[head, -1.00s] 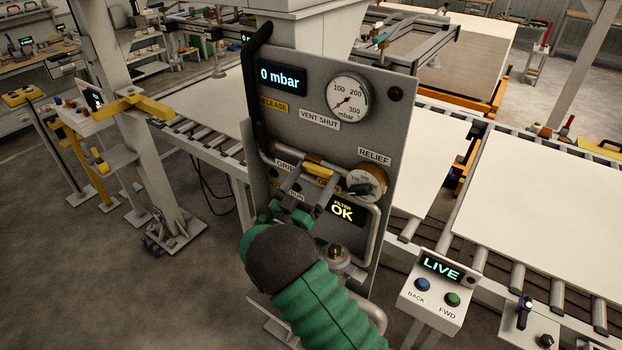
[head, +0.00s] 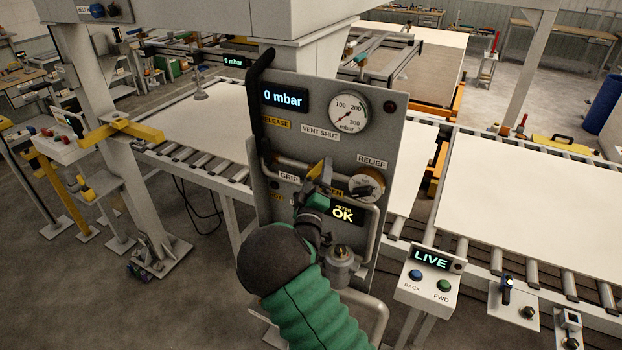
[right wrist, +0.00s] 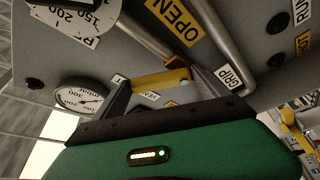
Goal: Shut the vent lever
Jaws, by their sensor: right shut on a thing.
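The vent lever's yellow handle (head: 326,171) is on the grey valve panel, below the VENT SHUT label (head: 320,132). My right gripper (head: 318,178) reaches it from below and is shut on it. In the right wrist view the yellow handle (right wrist: 160,80) lies between the two grey fingers (right wrist: 160,92). In the head view the handle looks steeply tilted and my gripper partly hides it. A yellow OPEN label shows in the right wrist view (right wrist: 173,18). The pressure display (head: 283,97) reads 0 mbar. My left gripper is not in view.
The vacuum gauge (head: 348,111) and RELIEF dial (head: 366,187) are close by on the panel. Grey pipes run around the handle, and a filter display (head: 343,214) reads OK. A LIVE button box (head: 430,275) stands at lower right. Roller conveyors with white sheets lie behind.

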